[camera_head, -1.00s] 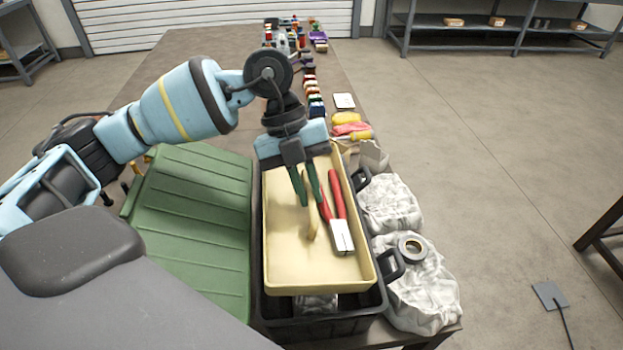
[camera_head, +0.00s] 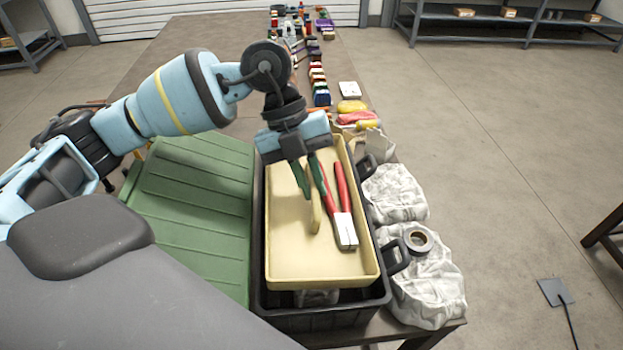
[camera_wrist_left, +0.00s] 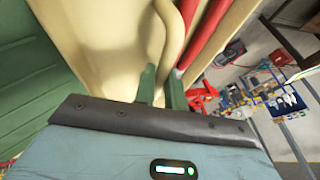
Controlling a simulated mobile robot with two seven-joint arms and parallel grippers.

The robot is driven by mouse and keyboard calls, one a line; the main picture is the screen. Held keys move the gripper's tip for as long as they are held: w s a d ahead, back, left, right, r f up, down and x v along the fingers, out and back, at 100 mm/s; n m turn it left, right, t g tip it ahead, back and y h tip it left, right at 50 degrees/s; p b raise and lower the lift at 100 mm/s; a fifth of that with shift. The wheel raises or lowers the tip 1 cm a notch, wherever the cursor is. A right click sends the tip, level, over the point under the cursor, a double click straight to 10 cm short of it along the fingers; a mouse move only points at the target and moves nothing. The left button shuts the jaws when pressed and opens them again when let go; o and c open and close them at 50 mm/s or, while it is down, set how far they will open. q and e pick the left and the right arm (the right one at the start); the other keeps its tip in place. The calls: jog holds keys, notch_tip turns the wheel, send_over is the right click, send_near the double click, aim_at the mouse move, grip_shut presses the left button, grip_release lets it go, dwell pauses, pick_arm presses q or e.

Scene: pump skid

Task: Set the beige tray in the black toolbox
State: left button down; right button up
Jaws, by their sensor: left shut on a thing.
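The beige tray (camera_head: 290,262) lies over the opening of the black toolbox (camera_head: 335,317), lengthwise along it. Red-handled pliers (camera_head: 344,215) lie in the tray. My left gripper (camera_head: 316,192) comes down over the tray and is shut on its raised middle grip (camera_head: 316,218). In the left wrist view, the fingers (camera_wrist_left: 160,88) close at this grip beside a red handle. The toolbox's front inside shows beyond the tray's near edge, with a pale thing below. I cannot tell whether the tray touches the toolbox or hangs just above it. My right gripper is not in view.
The green lid (camera_head: 195,205) lies open left of the toolbox. White cloth bundles (camera_head: 425,285) stand close on the right, one bearing a tape roll (camera_head: 417,240). Several small items line the table behind.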

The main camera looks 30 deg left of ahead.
pick_arm(q)
jog(key=shift+h, duration=0.4)
jog(key=shift+t, duration=0.3)
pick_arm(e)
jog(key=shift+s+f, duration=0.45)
pick_arm(q)
jog(key=shift+b, duration=0.3)
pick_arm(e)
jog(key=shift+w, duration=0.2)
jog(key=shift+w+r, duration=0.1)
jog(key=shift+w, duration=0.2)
pick_arm(q)
jog(key=shift+a, duration=0.15)
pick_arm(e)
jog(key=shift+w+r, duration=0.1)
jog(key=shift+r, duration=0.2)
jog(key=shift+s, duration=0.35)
pick_arm(q)
jog(key=shift+h+p, duration=0.3)
jog(key=shift+p, duration=0.05)
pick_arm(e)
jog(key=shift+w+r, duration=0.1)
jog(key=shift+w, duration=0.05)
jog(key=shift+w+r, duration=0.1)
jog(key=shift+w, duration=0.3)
